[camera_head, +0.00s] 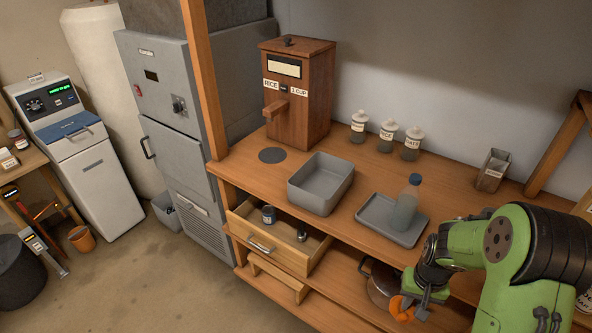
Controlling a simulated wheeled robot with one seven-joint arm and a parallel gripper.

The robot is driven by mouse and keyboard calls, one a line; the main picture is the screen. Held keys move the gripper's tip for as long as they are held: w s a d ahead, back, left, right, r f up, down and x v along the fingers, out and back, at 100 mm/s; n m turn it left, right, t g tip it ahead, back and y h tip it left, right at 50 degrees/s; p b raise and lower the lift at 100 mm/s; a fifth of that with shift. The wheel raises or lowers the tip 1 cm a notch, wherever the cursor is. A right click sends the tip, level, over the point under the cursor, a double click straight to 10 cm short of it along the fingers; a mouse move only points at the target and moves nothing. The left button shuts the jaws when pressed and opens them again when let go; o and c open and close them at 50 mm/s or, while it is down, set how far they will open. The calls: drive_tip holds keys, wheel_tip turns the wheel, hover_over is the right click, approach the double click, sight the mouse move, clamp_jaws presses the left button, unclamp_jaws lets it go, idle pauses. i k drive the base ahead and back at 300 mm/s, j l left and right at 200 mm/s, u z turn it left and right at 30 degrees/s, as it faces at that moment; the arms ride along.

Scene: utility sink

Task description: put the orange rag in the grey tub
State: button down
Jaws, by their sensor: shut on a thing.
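The orange rag (401,308) is a small crumpled bundle at the lower right, in front of the workbench. My gripper (413,298) is shut on the rag and holds it below the level of the bench top. My green arm hides part of the fingers. The grey tub (320,184) is an open rectangular container on the bench top, up and to the left of my gripper. The part of its inside that shows looks empty.
A grey tray (369,217) with a bottle (405,203) stands right of the tub. A wooden dispenser (297,92) stands behind it. An open drawer (266,242) juts out below the tub. A pot (380,284) sits on the lower shelf near my gripper.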

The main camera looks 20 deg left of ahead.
sight(321, 190)
drive_tip(key=i+j, duration=0.1)
drive_tip(key=j, duration=0.35)
drive_tip(key=i+j, duration=0.15)
drive_tip(key=j, duration=0.35)
drive_tip(key=i+j, duration=0.1)
drive_tip(key=j, duration=0.35)
drive_tip(key=i+j, duration=0.1)
drive_tip(key=j, duration=0.35)
drive_tip(key=i+j, duration=0.1)
drive_tip(key=j, duration=0.35)
drive_tip(key=i+j, duration=0.15)
drive_tip(key=j, duration=0.35)
